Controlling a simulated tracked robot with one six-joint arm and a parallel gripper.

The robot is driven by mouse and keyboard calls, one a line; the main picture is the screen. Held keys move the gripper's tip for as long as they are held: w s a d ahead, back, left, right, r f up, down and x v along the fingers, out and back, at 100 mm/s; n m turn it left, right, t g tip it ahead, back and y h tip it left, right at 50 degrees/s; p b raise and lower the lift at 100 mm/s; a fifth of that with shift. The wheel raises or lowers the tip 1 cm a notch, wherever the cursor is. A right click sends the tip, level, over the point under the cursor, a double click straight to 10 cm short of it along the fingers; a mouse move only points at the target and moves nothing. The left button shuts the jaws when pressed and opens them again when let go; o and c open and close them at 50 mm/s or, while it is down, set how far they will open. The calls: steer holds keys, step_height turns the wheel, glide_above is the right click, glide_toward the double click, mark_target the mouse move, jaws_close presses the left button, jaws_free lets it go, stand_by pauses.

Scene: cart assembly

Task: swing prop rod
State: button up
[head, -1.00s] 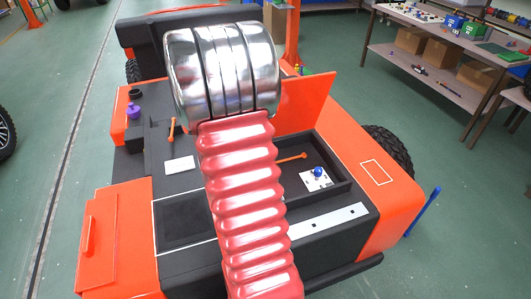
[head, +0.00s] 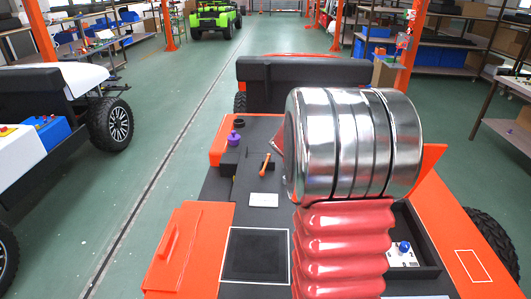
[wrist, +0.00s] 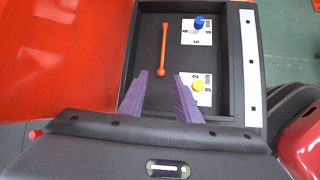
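The prop rod (wrist: 164,50) is a thin orange bar with a rounded end. It lies in a black open bay (wrist: 224,110) in the wrist view, its rounded end towards me. An orange panel (wrist: 60,65) is left of the bay; its edge (head: 433,158) stands up behind my arm in the head view. My gripper (wrist: 160,75) has two purple fingers, apart and empty. In the picture the rod's rounded end shows between the fingertips; I cannot tell the height gap. In the head view my arm hides the gripper and this rod.
In the bay are white plates with a blue knob (wrist: 200,22) and a yellow knob (wrist: 197,86). A second orange bar (head: 265,165) and a purple knob (head: 234,138) are on the cart's left. Another vehicle (head: 70,110) stands left; the floor between is clear.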

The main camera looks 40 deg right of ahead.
stand_by(0.3)
steer(key=a+m+t+y, duration=0.3)
steer(key=a+m, duration=0.6)
steer(key=a, duration=0.9)
steer(key=s+a+r+t+y, duration=0.1)
steer(key=a+r+t, duration=0.1)
steer(key=a, duration=0.6)
steer(key=s+a+r+t+y, duration=0.1)
steer(key=a+r+t, duration=0.1)
steer(key=a+r, duration=0.2)
steer(key=s+a+r+t+y, duration=0.1)
steer(key=s+a+r+t, duration=0.1)
steer(key=a, duration=0.9)
steer(key=shift+a+r+y, duration=0.3)
steer(key=shift+r+y, duration=0.1)
steer(key=shift+r, duration=0.2)
steer(key=shift+o, duration=0.2)
steer(key=shift+d, duration=0.15)
